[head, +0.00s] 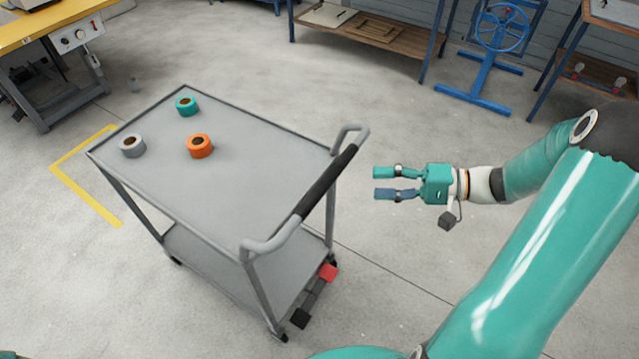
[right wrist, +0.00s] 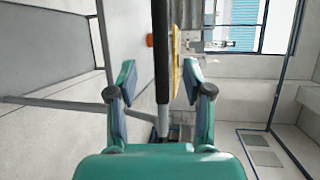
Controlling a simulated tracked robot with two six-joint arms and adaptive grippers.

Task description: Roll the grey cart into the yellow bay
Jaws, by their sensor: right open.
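The grey cart (head: 245,150) stands upright in the middle of the head view. Its black handle grip (head: 325,184) is on the right end. Yellow floor lines (head: 86,197) mark the bay, just beyond the cart's left end; the cart hides part of it. My right gripper (head: 377,183) is open and empty, a short gap to the right of the handle, pointing at it. In the right wrist view the handle grip (right wrist: 161,50) lines up between the two open fingers (right wrist: 159,80). My left gripper is not in view.
Teal (head: 187,106), grey (head: 132,147) and orange (head: 200,146) rolls sit on the cart top. Red (head: 328,272) and black (head: 299,318) pedals show low at the handle end. A yellow-topped table (head: 45,22) stands beyond the bay. Floor around the cart is mostly clear.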

